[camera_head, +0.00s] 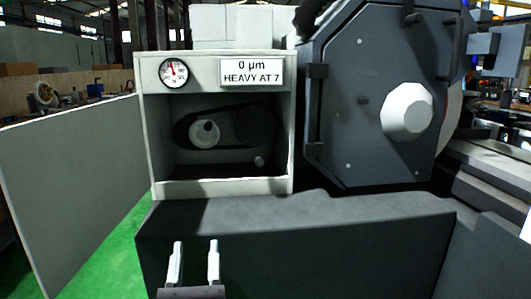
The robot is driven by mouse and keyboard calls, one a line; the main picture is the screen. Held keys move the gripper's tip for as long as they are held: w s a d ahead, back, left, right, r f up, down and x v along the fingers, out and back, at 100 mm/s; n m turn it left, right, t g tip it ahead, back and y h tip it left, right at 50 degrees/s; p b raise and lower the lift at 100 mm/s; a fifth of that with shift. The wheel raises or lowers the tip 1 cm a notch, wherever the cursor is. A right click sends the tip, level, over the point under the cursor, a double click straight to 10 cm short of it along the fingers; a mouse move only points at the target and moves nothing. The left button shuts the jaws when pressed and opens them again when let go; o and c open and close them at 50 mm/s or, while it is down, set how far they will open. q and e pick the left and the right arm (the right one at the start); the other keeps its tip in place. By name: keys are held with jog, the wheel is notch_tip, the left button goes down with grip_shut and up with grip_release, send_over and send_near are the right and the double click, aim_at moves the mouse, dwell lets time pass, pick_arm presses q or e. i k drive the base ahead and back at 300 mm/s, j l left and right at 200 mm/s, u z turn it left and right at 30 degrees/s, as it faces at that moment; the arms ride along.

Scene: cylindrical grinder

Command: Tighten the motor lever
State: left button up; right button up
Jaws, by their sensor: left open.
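An open white cabinet holds a dark belt (222,127) running around a light pulley (204,132). No longer lever shape shows clearly in the dark interior. My left gripper (195,247) is at the bottom of the view, fingers pointing up and apart, with nothing between them. It appears below the cabinet opening, in front of the dark machine base. My right gripper is not in view.
The cabinet frame (145,125) carries a dial gauge (173,72) and a sign (251,72) reading "0 µm HEAVY AT 7". Its door panel (75,180) stands open at left. A dark wheel guard (350,110) stands at right. The dark base (330,240) fills the lower front.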

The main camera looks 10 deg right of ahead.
aim_at(259, 161)
jog(key=i+l, duration=0.35)
jog(key=i, duration=0.2)
jog(key=i+l, duration=0.35)
jog(key=i, duration=0.25)
